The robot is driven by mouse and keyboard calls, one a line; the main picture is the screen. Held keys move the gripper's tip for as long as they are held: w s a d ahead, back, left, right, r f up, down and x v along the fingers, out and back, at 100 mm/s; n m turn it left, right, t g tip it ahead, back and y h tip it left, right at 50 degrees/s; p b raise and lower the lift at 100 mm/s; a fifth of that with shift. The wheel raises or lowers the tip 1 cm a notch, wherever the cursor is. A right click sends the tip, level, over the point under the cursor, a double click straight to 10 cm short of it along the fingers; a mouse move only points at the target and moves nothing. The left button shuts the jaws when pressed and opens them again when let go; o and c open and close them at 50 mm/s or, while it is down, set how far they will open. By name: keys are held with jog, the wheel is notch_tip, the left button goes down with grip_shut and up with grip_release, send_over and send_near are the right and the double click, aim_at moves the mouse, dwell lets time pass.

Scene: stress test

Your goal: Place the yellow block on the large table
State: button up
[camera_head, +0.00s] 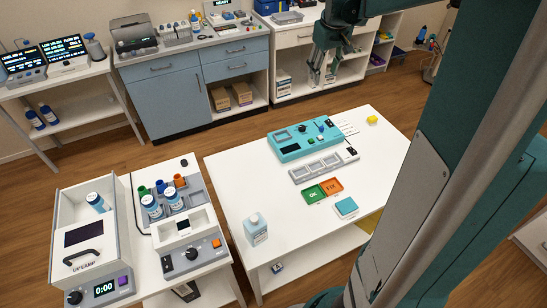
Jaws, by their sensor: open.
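A small yellow block (372,119) rests on the large white table (225,185), near its far right corner. My gripper (322,78) is open and empty. It hangs at the top of the view, above and to the left of the block in the picture, apart from it. Behind the gripper are the white cabinets at the back. Nothing hides the block.
The table also holds a teal device (303,137), a grey tray strip (324,165), green and orange OK/FIX pads (323,190), a teal-topped box (346,207) and a bottle (255,229). A lamp box (90,240) stands at left. My column covers the right side.

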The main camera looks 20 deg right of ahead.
jog(key=s+a+r+t, duration=0.1)
jog(key=s+a+r, duration=0.1)
jog(key=s+a, duration=0.7)
jog(key=s+a+r+t, duration=0.15)
jog(key=s+a, duration=0.35)
jog(key=a, duration=0.7)
jog(key=s+a+f+t, duration=0.1)
jog(key=s+a+f, duration=0.1)
jog(key=s+a, duration=0.4)
jog(key=s+a+f+t+y, duration=0.1)
jog(key=s+a+f, duration=0.2)
jog(key=s+a, duration=0.3)
jog(key=s, duration=0.2)
jog(key=shift+s+a+f, duration=0.15)
jog(key=shift+s+a, duration=0.2)
jog(key=shift+a, duration=0.05)
